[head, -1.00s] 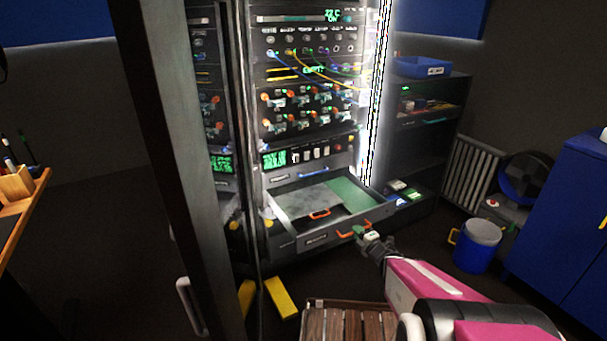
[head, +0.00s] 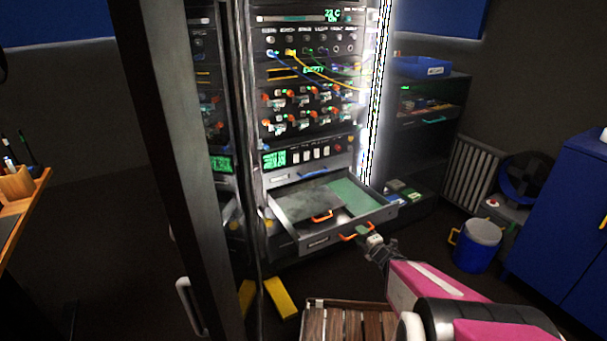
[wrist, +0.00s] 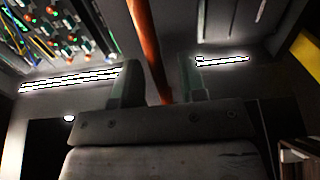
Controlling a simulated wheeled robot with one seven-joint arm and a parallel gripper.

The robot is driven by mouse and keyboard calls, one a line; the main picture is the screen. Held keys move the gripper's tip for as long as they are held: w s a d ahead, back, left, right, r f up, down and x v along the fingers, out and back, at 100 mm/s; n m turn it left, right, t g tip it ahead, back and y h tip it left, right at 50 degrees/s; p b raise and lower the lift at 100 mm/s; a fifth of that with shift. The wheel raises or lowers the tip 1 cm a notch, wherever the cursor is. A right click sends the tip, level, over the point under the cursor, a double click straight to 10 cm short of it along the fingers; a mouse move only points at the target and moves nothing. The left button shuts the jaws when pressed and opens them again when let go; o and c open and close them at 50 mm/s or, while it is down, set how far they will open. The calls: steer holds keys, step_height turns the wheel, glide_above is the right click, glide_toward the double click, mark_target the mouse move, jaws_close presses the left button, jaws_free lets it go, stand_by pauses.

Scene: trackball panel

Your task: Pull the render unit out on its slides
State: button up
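The render unit looks to be the grey drawer (head: 290,240) low in the rack, standing out on the floor side with its top open. Inside are a grey plate (head: 305,202) with an orange handle (head: 322,216) and a green board (head: 352,197). A second orange handle (head: 357,232) is on the drawer's front. My gripper (head: 371,239) is at this front handle. The exact contact is hard to see.
The rack door's edge (head: 165,150) stands at left. A slatted wooden crate (head: 345,322) is close in front, beside yellow blocks (head: 281,297) on the floor. A blue-and-white bucket (head: 477,245) and a blue cabinet (head: 565,235) are at right. Floor between drawer and bucket is clear.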

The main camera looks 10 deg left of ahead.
steer(key=v, duration=0.5)
stand_by(0.4)
steer(key=shift+w, duration=0.1)
steer(key=w+d+m+g+h, duration=0.5)
steer(key=d+m+h, duration=0.55)
steer(key=m, duration=0.55)
steer(key=s+a+r+m+g, duration=0.4)
steer(key=s+a+m+g, duration=0.3)
steer(key=s+m+g, duration=0.1)
steer(key=shift+s+m+g, duration=0.4)
steer(key=shift+s+g, duration=0.4)
steer(key=shift+g, duration=0.2)
